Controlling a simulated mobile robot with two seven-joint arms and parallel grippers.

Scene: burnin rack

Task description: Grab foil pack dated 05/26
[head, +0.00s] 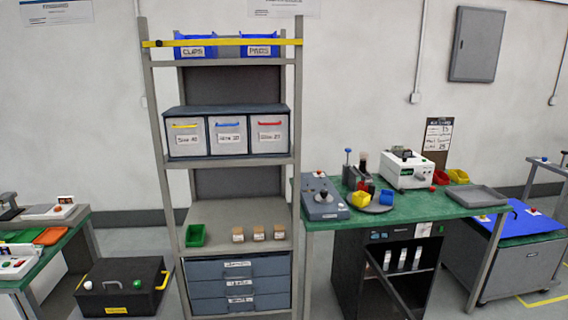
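Three pale upright packs stand in a row in an open dark cabinet (350,262) under the green bench: a left one (387,260), a middle one (402,259) and a right one (417,258). They may be foil packs, but any dates on them are too small to read. Three small tan items with pale labels (256,233) stand on the rack's lower shelf; their labels are also unreadable. Neither of my grippers is in view.
A grey rack (160,190) holds blue bins (195,46), labelled drawers (229,136) and a green bin (195,235). The green bench (425,206) carries devices and a grey tray (475,196). A black case (120,287) sits on the floor at left. The cabinet's door (385,290) hangs open.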

